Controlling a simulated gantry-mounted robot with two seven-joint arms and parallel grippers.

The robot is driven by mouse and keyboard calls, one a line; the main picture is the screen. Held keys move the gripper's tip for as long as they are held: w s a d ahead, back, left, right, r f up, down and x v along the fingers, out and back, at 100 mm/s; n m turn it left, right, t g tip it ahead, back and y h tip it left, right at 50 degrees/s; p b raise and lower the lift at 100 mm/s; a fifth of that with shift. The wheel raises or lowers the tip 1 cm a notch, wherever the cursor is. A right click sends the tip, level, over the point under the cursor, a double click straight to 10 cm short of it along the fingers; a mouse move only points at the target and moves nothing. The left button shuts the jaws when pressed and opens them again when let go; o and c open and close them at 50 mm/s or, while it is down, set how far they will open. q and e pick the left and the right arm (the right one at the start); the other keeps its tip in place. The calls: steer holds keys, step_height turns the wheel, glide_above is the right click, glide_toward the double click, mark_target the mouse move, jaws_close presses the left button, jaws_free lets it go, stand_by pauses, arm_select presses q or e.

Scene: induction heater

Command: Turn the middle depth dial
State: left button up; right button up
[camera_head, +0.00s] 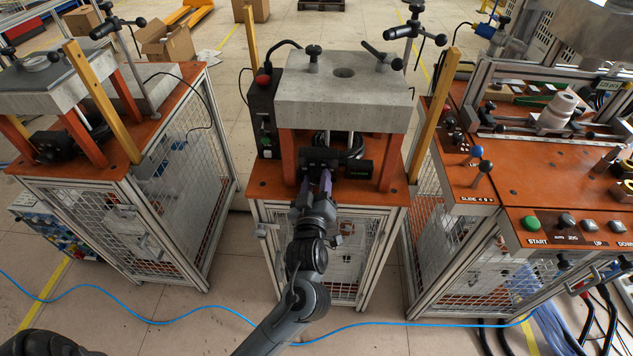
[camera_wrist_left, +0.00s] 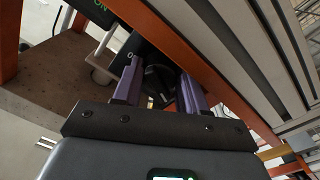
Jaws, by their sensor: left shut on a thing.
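The middle station has a grey slab (camera_head: 343,95) on orange legs, with a black depth unit (camera_head: 355,168) under it. My left gripper (camera_head: 318,182) reaches up from the front to the left part of this unit. In the left wrist view, its two purple fingers (camera_wrist_left: 160,82) stand on either side of the black, round middle depth dial (camera_wrist_left: 158,78) and are shut on it. In the head view the gripper covers the dial. My right gripper is not in view.
A black control box (camera_head: 265,115) stands left of the slab. A blue hose (camera_head: 150,320) crosses the floor.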

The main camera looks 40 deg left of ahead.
arm_select(q)
steer(key=shift+f, duration=0.1)
steer(key=o, duration=0.8)
steer(key=shift+o, duration=1.3)
steer(key=shift+w, duration=0.1)
steer(key=shift+f, duration=0.1)
